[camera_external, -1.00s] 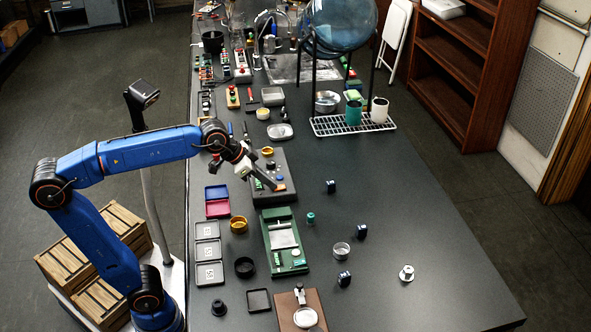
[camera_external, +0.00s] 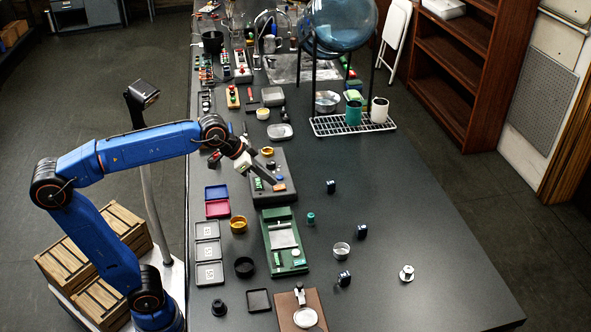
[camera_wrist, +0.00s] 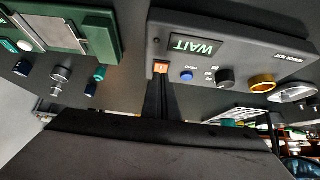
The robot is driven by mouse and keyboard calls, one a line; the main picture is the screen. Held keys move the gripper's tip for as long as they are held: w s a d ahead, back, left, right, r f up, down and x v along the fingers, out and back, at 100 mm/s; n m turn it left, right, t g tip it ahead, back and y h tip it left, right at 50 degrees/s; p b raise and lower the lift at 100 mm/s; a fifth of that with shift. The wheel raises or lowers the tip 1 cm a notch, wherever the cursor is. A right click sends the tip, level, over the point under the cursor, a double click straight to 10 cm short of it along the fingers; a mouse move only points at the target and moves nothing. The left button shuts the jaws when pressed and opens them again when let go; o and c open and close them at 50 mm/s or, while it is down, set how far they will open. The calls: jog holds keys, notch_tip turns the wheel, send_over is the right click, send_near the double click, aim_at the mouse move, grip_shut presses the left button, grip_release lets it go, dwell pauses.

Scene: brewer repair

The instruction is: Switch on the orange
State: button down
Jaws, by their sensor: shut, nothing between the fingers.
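The orange switch (camera_external: 280,187) sits on the near edge of the dark control box (camera_external: 284,163). My gripper (camera_external: 271,184) is shut and empty, pointing down at the switch from the left. In the wrist view its fingertips (camera_wrist: 159,82) lie right at the orange switch; I cannot tell whether they touch it. The box's green display (camera_wrist: 197,47) reads WAIT, shown upside down.
A blue button (camera_wrist: 186,75), a black knob (camera_wrist: 225,78) and a yellow ring (camera_wrist: 262,83) are on or beside the box. A green device (camera_external: 283,240) stands just nearer. Red and blue trays (camera_external: 217,208) lie left. The tabletop on the right is mostly open.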

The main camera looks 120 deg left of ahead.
jog(key=v, duration=1.3)
jog(key=shift+f, duration=0.15)
jog(key=shift+d, duration=0.1)
